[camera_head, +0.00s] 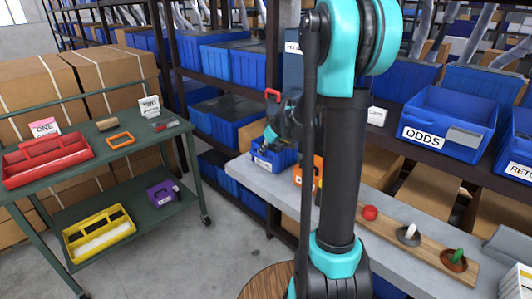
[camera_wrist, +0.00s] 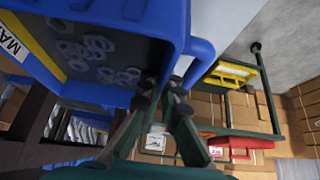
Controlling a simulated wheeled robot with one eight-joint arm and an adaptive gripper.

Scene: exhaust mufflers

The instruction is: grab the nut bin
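A blue bin (camera_head: 275,155) with a white label stands at the left end of the grey bench in the head view. In the wrist view a blue bin (camera_wrist: 125,95) fills the upper left, with several metal nuts (camera_wrist: 95,50) inside and a partly cut-off label reading "MA". My gripper (camera_head: 270,140) is at this bin in the head view. In the wrist view my gripper's fingertips (camera_wrist: 161,95) lie on either side of the bin's blue rim or handle, close to it. Whether they press on it I cannot tell.
An orange bin (camera_head: 308,172) is close beside the blue bin on the bench (camera_head: 385,240). A wooden board (camera_head: 420,235) holds several small parts. Shelves with blue bins (camera_head: 233,62) stand behind. A green cart (camera_head: 150,145) with red, yellow and purple containers is at the left.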

